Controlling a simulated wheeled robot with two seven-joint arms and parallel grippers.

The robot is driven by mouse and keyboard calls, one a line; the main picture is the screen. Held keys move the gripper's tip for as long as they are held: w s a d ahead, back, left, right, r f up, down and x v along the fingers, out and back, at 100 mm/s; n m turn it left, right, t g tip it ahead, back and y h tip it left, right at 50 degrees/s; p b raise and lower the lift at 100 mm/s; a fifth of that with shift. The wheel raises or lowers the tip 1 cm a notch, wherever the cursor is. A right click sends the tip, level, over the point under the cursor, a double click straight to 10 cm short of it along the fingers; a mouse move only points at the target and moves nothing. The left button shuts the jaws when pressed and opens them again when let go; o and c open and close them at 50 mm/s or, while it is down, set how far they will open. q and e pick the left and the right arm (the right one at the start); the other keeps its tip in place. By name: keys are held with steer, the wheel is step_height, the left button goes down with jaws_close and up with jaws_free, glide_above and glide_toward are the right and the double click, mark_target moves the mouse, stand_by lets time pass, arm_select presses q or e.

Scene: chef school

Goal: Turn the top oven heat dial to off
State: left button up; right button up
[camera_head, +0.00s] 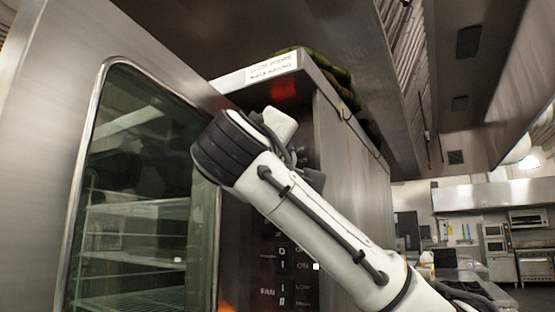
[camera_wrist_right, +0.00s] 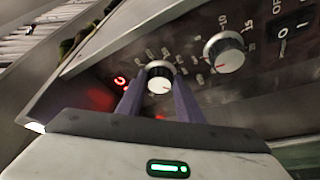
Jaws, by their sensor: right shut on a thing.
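The top dial (camera_wrist_right: 159,84) on the oven's control panel is a small silver knob with a dark rim and printed marks around it. It sits between the two dark purple fingers of my right gripper (camera_wrist_right: 159,77), which is shut on it. A red pointer mark on its face is small, and its exact setting cannot be read. In the head view my right wrist and forearm cover the upper panel and hide the dial. The oven (camera_head: 350,165) stands in the middle, with its glass door (camera_head: 150,70) swung open at left. My left gripper is not in view.
A second silver dial (camera_wrist_right: 224,52), with numbers around it, is beside the held one. A black rocker switch (camera_wrist_right: 291,32) lies further along the panel. Open kitchen space lies at right.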

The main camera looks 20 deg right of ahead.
steer(key=n, duration=0.2)
steer(key=n+y+p, duration=0.1)
steer(key=n, duration=0.1)
steer(key=n+y+p, duration=0.1)
steer(key=n, duration=0.1)
steer(key=shift+s+r+g, duration=0.1)
steer(key=shift+r+g, duration=0.2)
steer(key=shift+g, duration=0.1)
steer(key=o, duration=1.1)
steer(key=shift+c, duration=0.2)
steer(key=shift+s, duration=0.1)
